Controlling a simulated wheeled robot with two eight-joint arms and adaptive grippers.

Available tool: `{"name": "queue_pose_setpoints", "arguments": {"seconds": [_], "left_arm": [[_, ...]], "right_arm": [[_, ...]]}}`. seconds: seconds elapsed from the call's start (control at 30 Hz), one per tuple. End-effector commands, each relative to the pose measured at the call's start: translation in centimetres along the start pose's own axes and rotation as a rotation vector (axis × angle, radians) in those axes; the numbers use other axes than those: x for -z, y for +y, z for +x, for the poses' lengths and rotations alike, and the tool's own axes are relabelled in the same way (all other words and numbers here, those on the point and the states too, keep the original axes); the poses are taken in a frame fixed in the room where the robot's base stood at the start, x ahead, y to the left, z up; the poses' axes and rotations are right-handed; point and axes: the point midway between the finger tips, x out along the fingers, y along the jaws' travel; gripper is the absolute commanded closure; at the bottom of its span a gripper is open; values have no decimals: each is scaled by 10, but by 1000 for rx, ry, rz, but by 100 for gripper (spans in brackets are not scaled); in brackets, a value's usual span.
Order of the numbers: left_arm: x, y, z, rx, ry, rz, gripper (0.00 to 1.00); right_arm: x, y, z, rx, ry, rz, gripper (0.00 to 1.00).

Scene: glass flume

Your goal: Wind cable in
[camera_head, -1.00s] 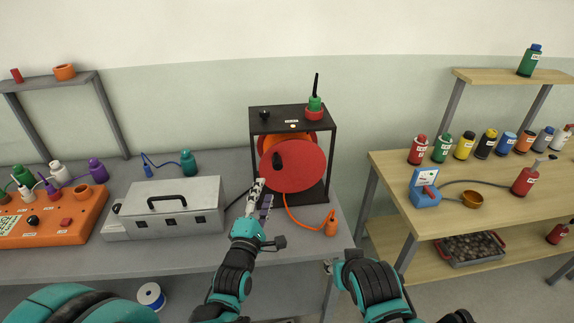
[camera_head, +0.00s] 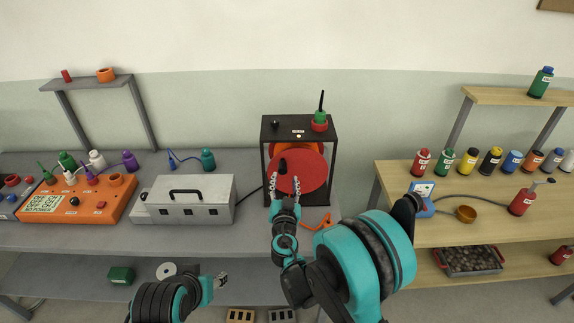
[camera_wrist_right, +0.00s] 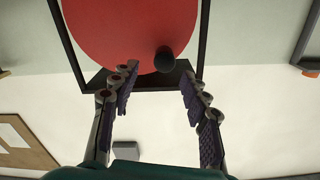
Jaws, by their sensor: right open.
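The cable reel stands in a black frame (camera_head: 328,142) on the grey bench. Its red disc (camera_head: 306,174) faces me, with a dark crank knob (camera_head: 282,166) at the disc's upper left. The orange cable (camera_head: 308,229) lies on the bench at the frame's front right, partly hidden by my right arm. My right gripper (camera_head: 285,187) is open and empty in front of the disc, just below the knob. In the right wrist view the knob (camera_wrist_right: 163,61) shows just past the open fingertips (camera_wrist_right: 158,80). My left gripper (camera_head: 221,281) is low, in front of the bench; its jaws are too small to read.
A grey metal case (camera_head: 180,213) and an orange control box (camera_head: 110,210) stand left of the reel. A green and red bottle (camera_head: 319,122) stands on the reel frame. A wooden table (camera_head: 440,180) with several bottles is to the right.

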Motion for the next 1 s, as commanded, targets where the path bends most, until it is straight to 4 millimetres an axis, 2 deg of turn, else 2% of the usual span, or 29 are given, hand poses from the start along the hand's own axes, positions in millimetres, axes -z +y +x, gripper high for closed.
{"name": "queue_pose_setpoints", "arguments": {"seconds": [0.17,0.53,0.7,0.93,0.97,1.0], "left_arm": [[-7,-3,-2,6,-19,30,54],[-12,-3,5,5,-16,27,54],[-12,-2,6,5,-16,27,54],[-12,-2,6,5,-16,26,54],[-12,-2,6,5,-16,26,54],[-12,-2,6,5,-16,26,54]], "right_arm": [[-5,-6,11,17,7,8,54],[-5,-6,68,15,6,8,54],[-4,-6,78,15,6,8,54],[-3,-6,79,15,6,8,54],[-3,-6,79,15,6,8,59],[-3,-6,79,15,6,8,70]]}}
